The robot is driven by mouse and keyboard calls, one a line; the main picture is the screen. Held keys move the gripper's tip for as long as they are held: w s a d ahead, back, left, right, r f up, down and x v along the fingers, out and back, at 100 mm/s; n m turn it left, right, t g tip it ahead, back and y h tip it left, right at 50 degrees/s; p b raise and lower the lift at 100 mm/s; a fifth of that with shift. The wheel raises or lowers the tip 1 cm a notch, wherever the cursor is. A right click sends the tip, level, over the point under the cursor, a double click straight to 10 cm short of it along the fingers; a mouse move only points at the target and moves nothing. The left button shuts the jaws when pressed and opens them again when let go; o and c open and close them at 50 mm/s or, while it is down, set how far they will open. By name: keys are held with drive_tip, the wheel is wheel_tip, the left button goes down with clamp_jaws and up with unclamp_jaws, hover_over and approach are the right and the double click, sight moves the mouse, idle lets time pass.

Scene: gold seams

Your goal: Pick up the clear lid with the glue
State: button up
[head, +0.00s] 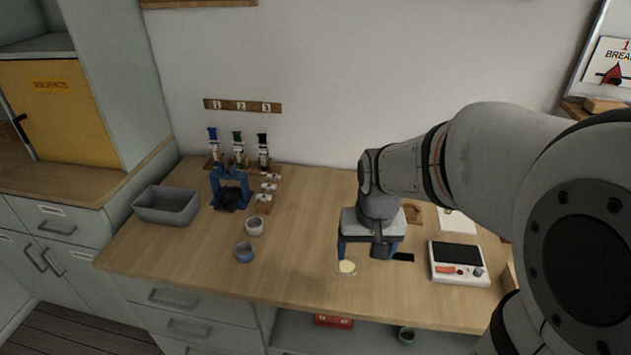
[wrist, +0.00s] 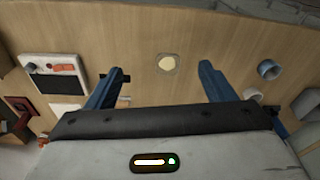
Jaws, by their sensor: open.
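The clear lid (head: 354,272) lies flat on the bench near its front edge, with a pale yellow blob of glue (head: 346,266) in it. In the wrist view the lid (wrist: 176,70) shows between and just beyond the two blue fingertips, with the glue (wrist: 166,62) at its middle. My gripper (head: 361,256) is open, pointing down, just behind the lid in the head view. In the wrist view my gripper (wrist: 160,68) has nothing between its fingers. The fingers do not appear to touch the lid.
A white device with a dark panel (head: 458,256) stands right of my gripper, with a small black piece (head: 404,257) nearby. A blue cup (head: 244,253), a pale cup (head: 254,226) and a grey bin (head: 166,205) stand left. The bench between the cups and lid is clear.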

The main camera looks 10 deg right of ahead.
sight(346, 269)
drive_tip(key=shift+o, duration=0.2)
drive_tip(key=w+a+f+m+g+p, duration=0.1)
drive_tip(key=w+f+m+p, duration=0.1)
drive_tip(key=w+f, duration=0.7)
drive_tip(key=shift+w+a+p, duration=0.2)
drive_tip(key=shift+w+p, duration=0.2)
drive_tip(key=shift+w, duration=0.25)
wheel_tip(346, 269, down, 4)
drive_tip(key=shift+w+r, duration=0.15)
drive_tip(key=shift+r, duration=0.1)
drive_tip(key=f, duration=0.2)
drive_tip(key=d+f+p, duration=0.1)
drive_tip(key=f, duration=0.1)
drive_tip(key=shift+w, duration=0.15)
drive_tip(key=shift+f, duration=0.6)
drive_tip(key=shift+c, duration=0.4)
drive_tip(key=c, duration=1)
drive_tip(key=shift+o, duration=0.2)
drive_tip(key=shift+r, duration=0.1)
